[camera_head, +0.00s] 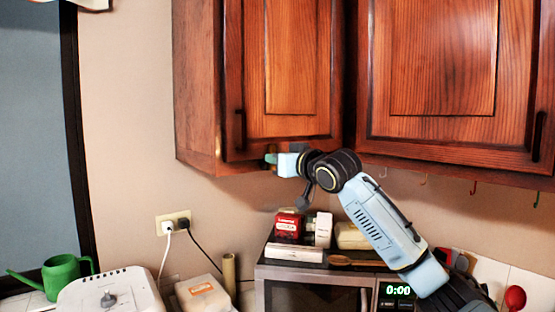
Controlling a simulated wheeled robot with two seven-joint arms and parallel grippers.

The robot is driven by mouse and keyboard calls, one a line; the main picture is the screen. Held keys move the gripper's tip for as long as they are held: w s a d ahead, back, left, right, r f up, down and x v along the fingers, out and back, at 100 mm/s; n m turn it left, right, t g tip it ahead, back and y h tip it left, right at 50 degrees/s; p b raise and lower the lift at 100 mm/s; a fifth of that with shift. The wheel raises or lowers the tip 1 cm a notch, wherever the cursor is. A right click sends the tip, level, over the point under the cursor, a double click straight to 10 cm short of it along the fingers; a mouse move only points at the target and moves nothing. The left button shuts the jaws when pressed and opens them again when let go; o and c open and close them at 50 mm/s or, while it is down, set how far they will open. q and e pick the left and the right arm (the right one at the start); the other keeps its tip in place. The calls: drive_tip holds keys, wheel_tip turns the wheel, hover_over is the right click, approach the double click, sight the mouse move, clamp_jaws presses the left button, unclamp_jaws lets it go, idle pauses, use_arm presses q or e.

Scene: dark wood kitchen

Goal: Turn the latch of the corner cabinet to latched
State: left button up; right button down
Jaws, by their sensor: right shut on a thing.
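The corner cabinet (290,123) is the reddish-brown wooden wall cabinet left of centre, with its door closed or nearly so. A dark bar handle (240,130) is at the door's left edge. My right gripper (272,160) is at the cabinet's lower edge, just right of the handle, with my arm reaching in from the lower right. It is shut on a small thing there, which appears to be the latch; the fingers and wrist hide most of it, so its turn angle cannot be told. My left gripper is out of view.
A second wall cabinet (440,130) is to the right, with small hooks below it. Below my arm, a microwave (315,295) carries boxes (288,226) and a wooden spoon (352,261). A green watering can (60,275) and white appliance (108,292) stand at the lower left.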

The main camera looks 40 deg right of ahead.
idle(0.4)
drive_tip(key=c, duration=1.4)
unclamp_jaws()
drive_tip(key=s+b, duration=0.5)
drive_tip(key=s, duration=0.8)
drive_tip(key=shift+s+b, duration=0.25)
drive_tip(key=shift+b, duration=0.05)
